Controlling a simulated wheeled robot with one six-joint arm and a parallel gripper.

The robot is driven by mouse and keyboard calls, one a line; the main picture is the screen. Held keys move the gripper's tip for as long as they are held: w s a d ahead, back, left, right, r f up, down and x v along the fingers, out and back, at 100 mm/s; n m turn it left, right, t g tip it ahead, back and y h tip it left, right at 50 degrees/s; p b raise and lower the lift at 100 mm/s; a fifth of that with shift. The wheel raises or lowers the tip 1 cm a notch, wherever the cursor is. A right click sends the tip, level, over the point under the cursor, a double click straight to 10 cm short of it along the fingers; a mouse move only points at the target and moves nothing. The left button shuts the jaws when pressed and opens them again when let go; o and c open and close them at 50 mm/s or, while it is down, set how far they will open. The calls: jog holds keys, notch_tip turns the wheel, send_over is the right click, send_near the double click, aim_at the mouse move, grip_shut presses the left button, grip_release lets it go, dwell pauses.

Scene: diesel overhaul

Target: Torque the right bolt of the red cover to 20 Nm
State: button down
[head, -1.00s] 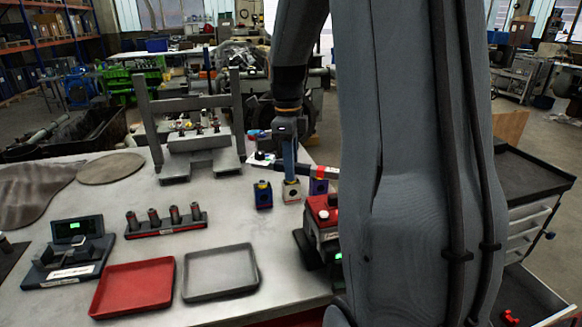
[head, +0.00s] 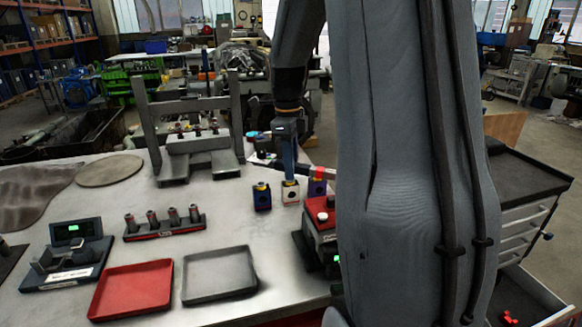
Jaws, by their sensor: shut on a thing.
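My gripper (head: 289,172) is seen from behind, beyond my upper arm, over the right part of the table. It is shut on a dark bar-like tool with a red band (head: 318,172), probably the torque wrench. The tool lies roughly level, above small blocks. A red-topped unit (head: 319,207) with a white round spot stands on a dark base at the table's right edge, partly hidden by my arm. I cannot tell whether it is the red cover. No bolt can be made out, and the tool's far end is unclear.
A red tray (head: 131,290), a grey tray (head: 219,274) and a socket rack (head: 165,229) lie nearer. A grey press frame (head: 192,110) stands behind.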

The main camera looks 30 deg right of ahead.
jog(key=shift+w+d, duration=0.2)
jog(key=shift+d, duration=0.15)
jog(key=shift+w+d+m, duration=0.25)
jog(key=shift+d+m, duration=0.1)
jog(key=shift+m, duration=0.15)
jog(key=shift+d, duration=0.1)
dwell(0.3)
jog(key=shift+w+d+m, duration=0.2)
jog(key=shift+d+m, duration=0.1)
jog(key=shift+d, duration=0.1)
jog(key=shift+w+d+m, duration=0.2)
jog(key=shift+d+m, duration=0.1)
jog(key=shift+d, duration=0.15)
dwell(0.5)
jog(key=shift+w+d+r+m+p, duration=0.1)
jog(key=shift+w+d+m+p, duration=0.1)
jog(key=shift+d+m+p, duration=0.1)
